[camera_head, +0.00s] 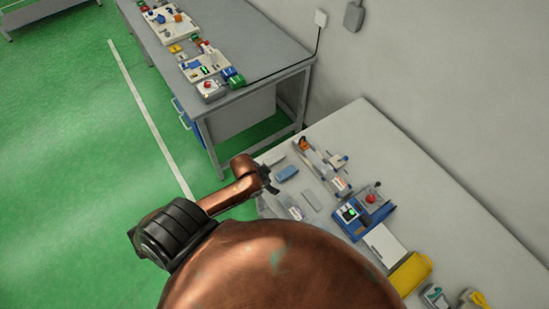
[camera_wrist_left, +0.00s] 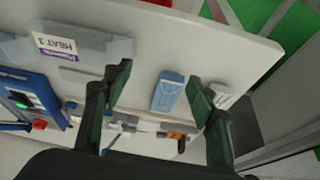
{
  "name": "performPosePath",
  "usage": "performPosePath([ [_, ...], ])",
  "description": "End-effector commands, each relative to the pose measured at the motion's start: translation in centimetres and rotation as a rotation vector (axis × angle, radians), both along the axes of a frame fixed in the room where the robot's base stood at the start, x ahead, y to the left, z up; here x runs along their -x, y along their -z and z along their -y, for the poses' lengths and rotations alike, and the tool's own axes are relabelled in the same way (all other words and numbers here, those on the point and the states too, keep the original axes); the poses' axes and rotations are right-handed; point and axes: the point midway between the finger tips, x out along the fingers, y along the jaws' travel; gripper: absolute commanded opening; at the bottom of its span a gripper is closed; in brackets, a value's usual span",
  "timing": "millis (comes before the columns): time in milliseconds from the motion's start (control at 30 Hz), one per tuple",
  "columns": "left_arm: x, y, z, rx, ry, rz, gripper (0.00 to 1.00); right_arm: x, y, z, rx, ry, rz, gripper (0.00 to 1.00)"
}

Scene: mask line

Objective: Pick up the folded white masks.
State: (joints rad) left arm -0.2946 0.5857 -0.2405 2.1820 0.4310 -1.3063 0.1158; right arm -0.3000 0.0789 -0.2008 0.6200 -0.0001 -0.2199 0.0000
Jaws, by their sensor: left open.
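A small white stack that looks like the folded masks (camera_head: 276,160) lies near the left corner of the pale table in the head view. In the left wrist view the white stack (camera_wrist_left: 223,94) is partly hidden behind the right-hand finger. A light blue folded stack (camera_head: 286,172) lies beside it; in the left wrist view this blue stack (camera_wrist_left: 168,92) appears between the fingers. My left gripper (camera_head: 267,179) is open and empty over the table's edge, its fingers spread in the left wrist view (camera_wrist_left: 160,84). My right gripper is not in view.
A clear labelled bin (camera_wrist_left: 88,44) and a blue device with a green light (camera_head: 350,213) stand on the pale table (camera_head: 375,130). A yellow bin (camera_head: 410,273) stands farther right. A grey workbench (camera_head: 250,70) with parts is behind. My copper arm hides the lower middle.

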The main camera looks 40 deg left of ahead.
Motion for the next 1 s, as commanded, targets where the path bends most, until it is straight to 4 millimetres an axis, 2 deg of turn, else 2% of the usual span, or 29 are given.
performPosePath([
  [33,-1.3,0.0,-1.1,-0.008,0.015,0.0,0.52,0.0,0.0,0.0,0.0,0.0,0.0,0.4],
  [233,-6.2,-0.7,-6.0,-0.005,0.021,-0.007,0.52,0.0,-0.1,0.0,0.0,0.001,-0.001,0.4],
  [300,-7.5,-1.2,-7.8,-0.003,0.005,-0.009,0.52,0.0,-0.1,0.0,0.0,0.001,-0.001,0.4],
  [433,-9.1,-2.1,-9.9,0.0,-0.016,-0.004,0.52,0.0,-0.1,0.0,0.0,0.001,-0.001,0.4],
  [567,-9.8,-1.8,-10.5,0.006,-0.027,-0.005,0.52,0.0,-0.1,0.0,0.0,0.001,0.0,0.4],
  [867,-11.0,1.0,-9.8,0.007,-0.027,-0.004,0.52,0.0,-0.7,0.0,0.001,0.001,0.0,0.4],
  [1000,-11.7,3.0,-9.3,0.006,-0.027,-0.005,0.52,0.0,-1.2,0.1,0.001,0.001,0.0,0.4],
])
